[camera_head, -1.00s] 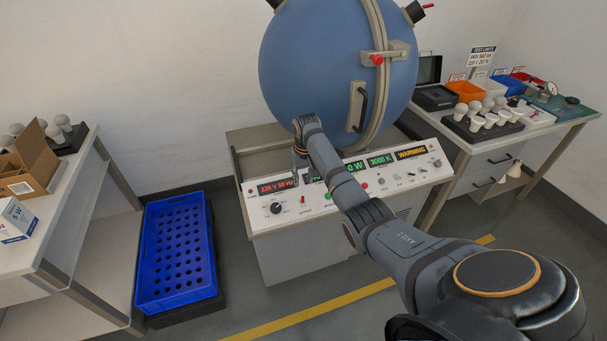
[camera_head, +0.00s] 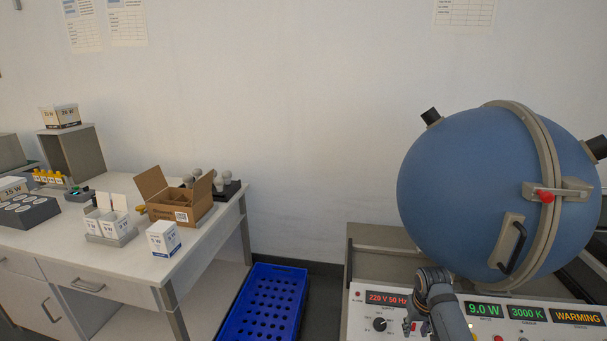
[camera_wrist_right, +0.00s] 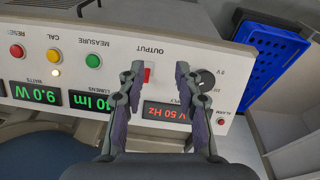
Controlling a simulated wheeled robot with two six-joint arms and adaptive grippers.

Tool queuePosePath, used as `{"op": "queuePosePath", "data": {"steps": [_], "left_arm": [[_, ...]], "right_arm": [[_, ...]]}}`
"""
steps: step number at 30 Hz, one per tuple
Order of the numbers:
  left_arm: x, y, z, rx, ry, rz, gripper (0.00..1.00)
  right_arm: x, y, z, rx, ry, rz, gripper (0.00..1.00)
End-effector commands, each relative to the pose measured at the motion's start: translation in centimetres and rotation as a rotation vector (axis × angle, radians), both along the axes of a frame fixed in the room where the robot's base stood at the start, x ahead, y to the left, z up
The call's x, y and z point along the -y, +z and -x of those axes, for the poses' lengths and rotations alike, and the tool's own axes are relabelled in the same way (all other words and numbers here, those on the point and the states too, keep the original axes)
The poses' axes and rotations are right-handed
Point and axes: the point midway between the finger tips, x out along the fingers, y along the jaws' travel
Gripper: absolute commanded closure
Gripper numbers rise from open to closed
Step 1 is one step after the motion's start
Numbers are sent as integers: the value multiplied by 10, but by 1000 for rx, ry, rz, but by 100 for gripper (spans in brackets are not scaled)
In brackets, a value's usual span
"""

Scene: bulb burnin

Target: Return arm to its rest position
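My right gripper (camera_head: 416,327) is at the left part of the control panel (camera_head: 358,331), in front of the blue sphere (camera_head: 460,190). In the right wrist view my right gripper (camera_wrist_right: 158,72) is open and empty. Its two fingers stand apart on either side of the red output switch (camera_wrist_right: 147,74); I cannot tell whether they touch it. The round supply knob (camera_wrist_right: 205,78) is beside one finger. The panel displays read 220 V 50 Hz, 9.0 W, 3000 K and WARMING. My left gripper is not in view.
The sphere has a dark handle (camera_head: 513,248) and a red-knobbed latch (camera_head: 545,196). A blue perforated crate (camera_head: 262,303) is on the floor left of the panel. A white table (camera_head: 150,262) at left holds an open cardboard box (camera_head: 178,198), small white boxes and bulbs.

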Motion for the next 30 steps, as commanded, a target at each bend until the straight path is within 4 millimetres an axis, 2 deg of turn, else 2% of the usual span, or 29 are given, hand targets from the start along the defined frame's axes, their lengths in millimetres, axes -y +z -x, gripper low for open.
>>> {"op": "queuePosePath", "data": {"steps": [1,4,6,12,18,25,30], "left_arm": [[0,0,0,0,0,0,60],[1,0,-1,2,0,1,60],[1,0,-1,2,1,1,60],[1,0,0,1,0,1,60],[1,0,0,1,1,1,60],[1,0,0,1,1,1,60],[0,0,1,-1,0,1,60]], "right_arm": [[-16,-20,30,6,41,13,66],[-41,-36,81,36,103,33,66],[-54,-39,111,56,132,38,66],[-78,-31,174,96,177,40,66],[-91,-14,219,128,196,38,66],[-99,10,258,155,205,36,66],[-94,-35,246,136,199,36,66]]}}
